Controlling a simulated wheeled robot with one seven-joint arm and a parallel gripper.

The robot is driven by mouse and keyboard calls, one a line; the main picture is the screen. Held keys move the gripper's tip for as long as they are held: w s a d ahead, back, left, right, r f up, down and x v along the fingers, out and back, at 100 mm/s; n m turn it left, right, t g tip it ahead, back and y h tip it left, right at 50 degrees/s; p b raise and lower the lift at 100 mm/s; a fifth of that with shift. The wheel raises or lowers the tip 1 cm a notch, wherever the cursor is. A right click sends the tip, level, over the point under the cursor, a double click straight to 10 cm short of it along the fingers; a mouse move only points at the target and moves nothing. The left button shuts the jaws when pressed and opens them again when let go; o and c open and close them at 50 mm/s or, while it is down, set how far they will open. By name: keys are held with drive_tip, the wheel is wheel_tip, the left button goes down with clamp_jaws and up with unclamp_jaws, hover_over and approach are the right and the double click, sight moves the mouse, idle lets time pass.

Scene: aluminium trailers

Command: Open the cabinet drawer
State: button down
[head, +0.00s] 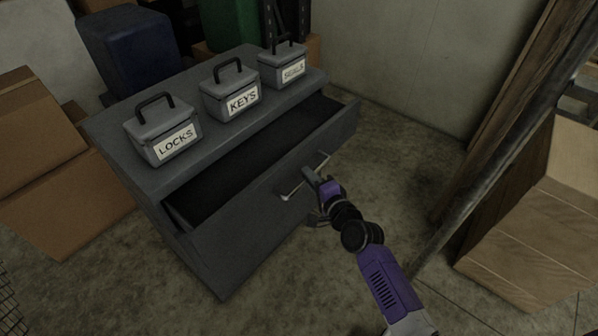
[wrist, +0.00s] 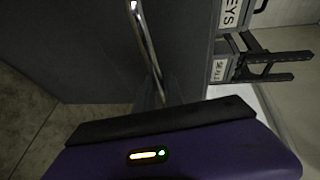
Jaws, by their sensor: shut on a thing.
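The grey cabinet (head: 190,235) stands in the middle of the head view. Its drawer (head: 335,140) is pulled partly out, and its dark inside shows. A metal bar handle (head: 287,195) runs across the drawer front. My gripper (head: 314,180) is at the handle, shut on it near its middle. In the wrist view the handle (wrist: 148,45) runs down toward the gripper body, and the drawer front (wrist: 95,50) fills the left and middle.
Boxes labelled LOCKS (head: 163,130), KEYS (head: 230,90) and a third (head: 283,65) stand on the cabinet top. Planks (head: 500,110) lean at the right. Floor is clear in front of the drawer.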

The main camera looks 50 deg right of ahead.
drive_tip(key=s+b, duration=0.2)
drive_tip(key=s, duration=0.6)
drive_tip(key=shift+s, duration=0.15)
drive_tip(key=shift+d, duration=0.1)
drive_tip(key=c, duration=1.5)
unclamp_jaws()
drive_tip(key=shift+o, duration=0.2)
drive_tip(key=v, duration=0.7)
drive_tip(key=shift+s, duration=0.35)
drive_tip(key=shift+r, duration=0.1)
